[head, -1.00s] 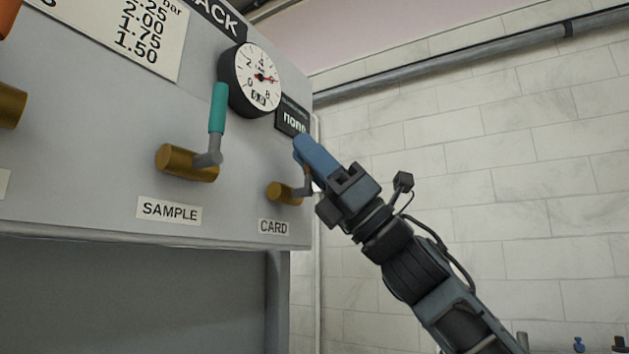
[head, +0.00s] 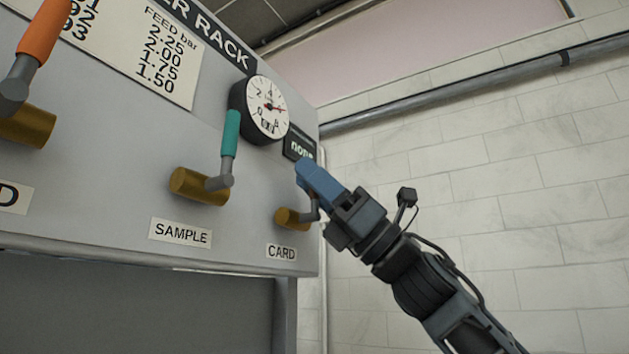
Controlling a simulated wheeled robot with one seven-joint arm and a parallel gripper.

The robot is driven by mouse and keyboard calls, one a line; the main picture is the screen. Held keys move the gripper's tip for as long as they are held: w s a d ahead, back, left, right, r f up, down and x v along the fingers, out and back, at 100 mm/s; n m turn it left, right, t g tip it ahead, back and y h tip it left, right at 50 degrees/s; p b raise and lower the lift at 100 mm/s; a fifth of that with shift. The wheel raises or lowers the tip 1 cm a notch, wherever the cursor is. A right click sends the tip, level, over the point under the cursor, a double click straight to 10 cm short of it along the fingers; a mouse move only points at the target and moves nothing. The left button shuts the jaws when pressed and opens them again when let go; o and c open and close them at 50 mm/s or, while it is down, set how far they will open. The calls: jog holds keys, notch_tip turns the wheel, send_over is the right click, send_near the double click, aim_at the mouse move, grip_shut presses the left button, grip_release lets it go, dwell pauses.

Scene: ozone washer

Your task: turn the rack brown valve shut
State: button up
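The rack panel (head: 110,165) carries lever valves on brass stubs. The valve labelled CARD (head: 292,218) is at the panel's right end, with its short grey arm rising. No brown handle shows clearly; the upper part of the CARD lever is hidden behind my gripper. My gripper (head: 311,178) has blue fingers pointing up and left, just above the CARD valve and over its lever. The fingers are seen from the side and overlap, so I cannot tell their gap or whether they hold the lever.
The SAMPLE valve (head: 203,185), with a teal handle (head: 231,132) pointing up, is left of CARD. A valve with an orange handle (head: 44,30) is at far left. A round gauge (head: 264,109) and small display (head: 299,144) sit above. The tiled wall (head: 480,180) is at right.

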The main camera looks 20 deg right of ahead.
jog(key=shift+o, duration=0.6)
jog(key=b+v, duration=0.1)
jog(key=v, duration=0.7)
